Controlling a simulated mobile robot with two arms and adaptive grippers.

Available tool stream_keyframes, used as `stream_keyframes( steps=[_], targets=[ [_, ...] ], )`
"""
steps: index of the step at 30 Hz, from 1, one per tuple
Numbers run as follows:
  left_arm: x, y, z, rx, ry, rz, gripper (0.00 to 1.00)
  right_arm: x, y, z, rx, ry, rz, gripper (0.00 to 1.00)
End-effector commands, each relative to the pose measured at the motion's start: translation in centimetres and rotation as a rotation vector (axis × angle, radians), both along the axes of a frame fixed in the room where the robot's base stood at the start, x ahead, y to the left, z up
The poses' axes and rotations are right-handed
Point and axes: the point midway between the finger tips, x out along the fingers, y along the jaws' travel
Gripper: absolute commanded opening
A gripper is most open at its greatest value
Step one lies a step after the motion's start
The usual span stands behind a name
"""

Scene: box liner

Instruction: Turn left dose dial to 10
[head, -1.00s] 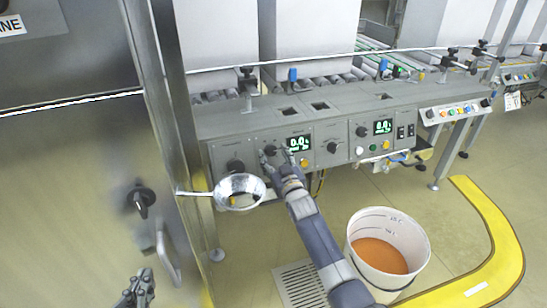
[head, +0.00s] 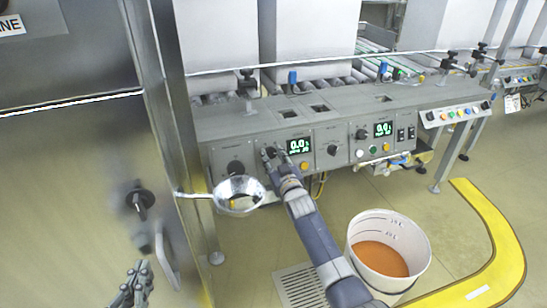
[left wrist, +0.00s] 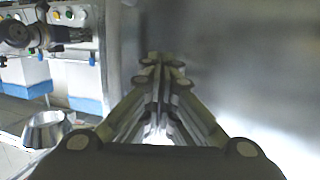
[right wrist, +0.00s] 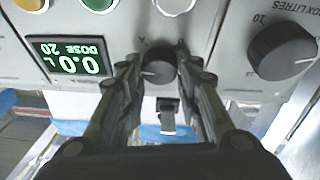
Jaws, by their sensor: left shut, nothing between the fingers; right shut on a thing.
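The left dose dial (right wrist: 158,72) is a small dark round knob on the grey control panel. In the right wrist view it sits between the fingertips of my right gripper (right wrist: 155,60), which is shut on it. In the head view my right gripper (head: 273,158) reaches the panel and partly hides the dial. The display (head: 299,145) beside it shows 0.0; in the right wrist view this display (right wrist: 68,56) reads 0.0 L, DOSE 20, upside down. My left gripper (head: 136,283) is shut and empty, low at the left, away from the panel.
A larger black box-litres knob (right wrist: 282,50) is close beside the dial. A white bucket (head: 420,258) with orange contents stands on the floor. A steel cabinet (head: 70,150) stands at the left. A second display (head: 383,129) shows 0.0.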

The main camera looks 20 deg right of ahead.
Motion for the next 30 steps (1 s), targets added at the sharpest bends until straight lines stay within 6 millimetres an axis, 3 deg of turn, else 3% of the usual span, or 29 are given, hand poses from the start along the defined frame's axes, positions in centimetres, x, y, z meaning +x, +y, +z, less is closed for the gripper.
stream_keyframes(
  steps=[4, 14, 24, 30],
  targets=[
    [-0.2, 0.1, -0.6, 0.009, 0.038, 0.001, 0.0, 0.0, 0.0, 0.1, -0.027, 0.0, 0.009, 0.08],
    [-3.4, 1.7, -5.8, 0.079, 0.334, 0.021, 0.0, 0.0, -0.3, 0.3, -0.216, -0.006, 0.074, 0.08],
    [-11.6, 4.7, -11.5, 0.179, 0.789, 0.055, 0.0, 0.0, -0.5, 0.4, -0.518, -0.016, 0.18, 0.08],
    [-17.3, 6.4, -12.8, 0.228, 1.039, 0.073, 0.0, 0.1, -0.6, 0.4, -0.698, -0.022, 0.244, 0.08]
  ],
)
